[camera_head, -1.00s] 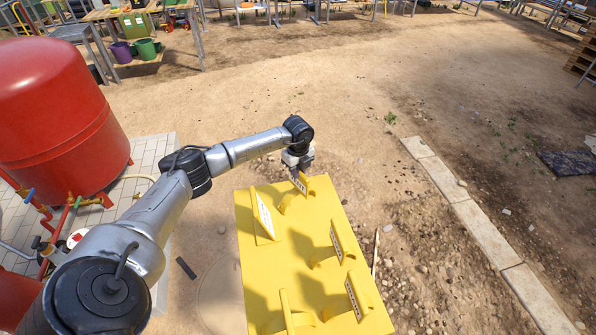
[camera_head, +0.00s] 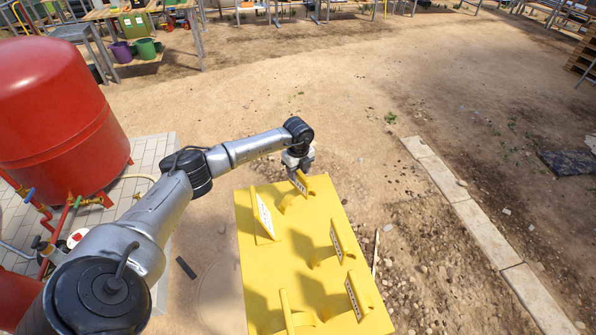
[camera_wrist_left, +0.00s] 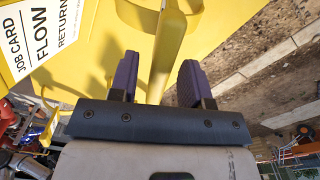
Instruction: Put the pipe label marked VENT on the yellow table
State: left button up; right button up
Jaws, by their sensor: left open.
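The yellow table (camera_head: 290,255) stands in the lower middle of the head view. Several yellow pipe labels with white faces stand on it: one (camera_head: 300,183) at the far edge, one (camera_head: 337,244) at the right and one (camera_head: 353,298) nearer the front. Their print is too small to read, so I cannot tell which says VENT. My left gripper (camera_head: 298,168) is at the far-edge label. In the left wrist view its fingers (camera_wrist_left: 157,78) are open, with a yellow piece (camera_wrist_left: 168,45) of that label between them. My right gripper is out of view.
A job card (camera_head: 265,215) reading FLOW and RETURN in the wrist view (camera_wrist_left: 40,35) stands upright at the table's left. Another yellow piece (camera_head: 287,312) stands at the front. A red tank (camera_head: 55,110) is at the left. Sandy ground beyond the table is clear.

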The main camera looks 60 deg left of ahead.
pick_arm(q)
notch_tip(320, 180, up, 12)
jog(key=shift+r, duration=0.15)
dwell(0.4)
